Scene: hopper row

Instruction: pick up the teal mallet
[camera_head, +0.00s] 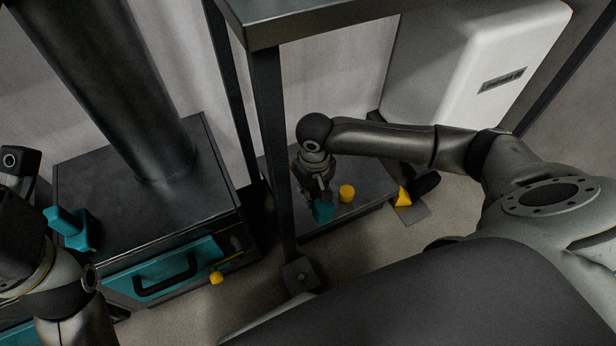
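A small teal block (323,211), which looks like the mallet's head, is on the low dark shelf at the middle of the head view. My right gripper (319,187) points down right above it. Its fingers are small and dark, and I cannot tell whether they hold it; any handle is hidden or too dark to make out. My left arm comes in at the lower left edge. Dark parts of its hand (20,235) show there, but its fingertips cannot be made out.
A yellow cylinder (346,193) and a yellow wedge (404,196) are right of the teal block. A dark post (272,150) stands close on the left. A dark cabinet (120,205) with a teal drawer (190,258) and a teal fitting (72,229) is at left.

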